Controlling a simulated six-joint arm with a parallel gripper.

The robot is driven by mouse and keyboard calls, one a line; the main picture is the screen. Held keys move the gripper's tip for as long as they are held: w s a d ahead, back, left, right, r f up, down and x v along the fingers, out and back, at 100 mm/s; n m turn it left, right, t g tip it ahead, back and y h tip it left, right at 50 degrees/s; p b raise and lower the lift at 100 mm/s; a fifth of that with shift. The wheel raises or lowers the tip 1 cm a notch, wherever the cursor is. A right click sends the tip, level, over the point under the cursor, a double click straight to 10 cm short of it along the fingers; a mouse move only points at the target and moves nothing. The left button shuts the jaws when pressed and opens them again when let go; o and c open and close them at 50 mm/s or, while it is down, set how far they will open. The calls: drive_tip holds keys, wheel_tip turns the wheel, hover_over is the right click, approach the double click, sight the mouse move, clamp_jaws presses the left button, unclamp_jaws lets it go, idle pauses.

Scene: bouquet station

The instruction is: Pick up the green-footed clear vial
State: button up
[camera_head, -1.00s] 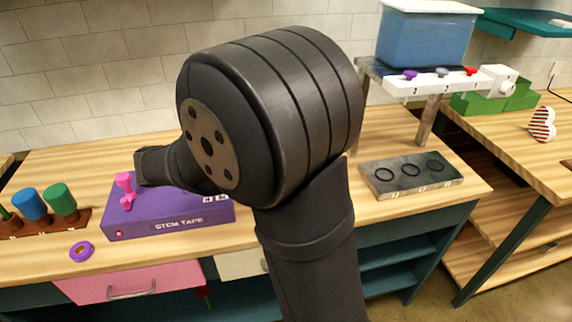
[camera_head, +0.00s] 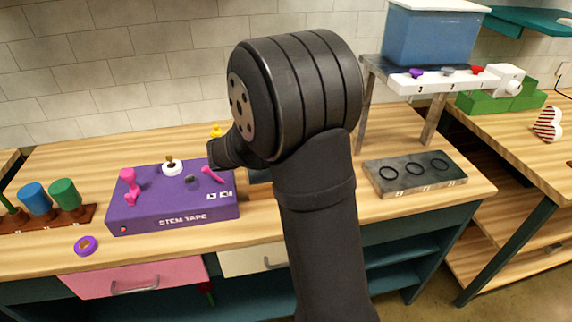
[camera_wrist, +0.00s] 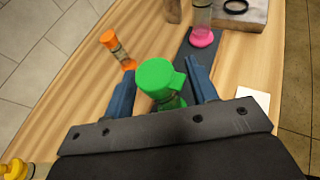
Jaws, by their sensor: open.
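The green-footed clear vial (camera_wrist: 158,78) shows in the wrist view, with its wide green end toward the camera and a darker clear part partly visible below it. My gripper (camera_wrist: 160,68) is open, with one blue finger on each side of the vial. A small gap seems to show on each side; I cannot tell whether either finger touches it. In the head view my arm hides the gripper and the vial.
In the wrist view, an orange-ended vial (camera_wrist: 110,40) lies left and a pink-footed vial (camera_wrist: 202,37) stands beyond. A yellow thing (camera_wrist: 14,169) is at lower left. In the head view, the purple tape box (camera_head: 150,205) is left and the ringed grey block (camera_head: 390,188) right.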

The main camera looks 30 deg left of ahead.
drive_tip(key=shift+x, duration=0.75)
drive_tip(key=shift+c, duration=0.4)
clamp_jaws()
drive_tip(key=shift+r, duration=0.15)
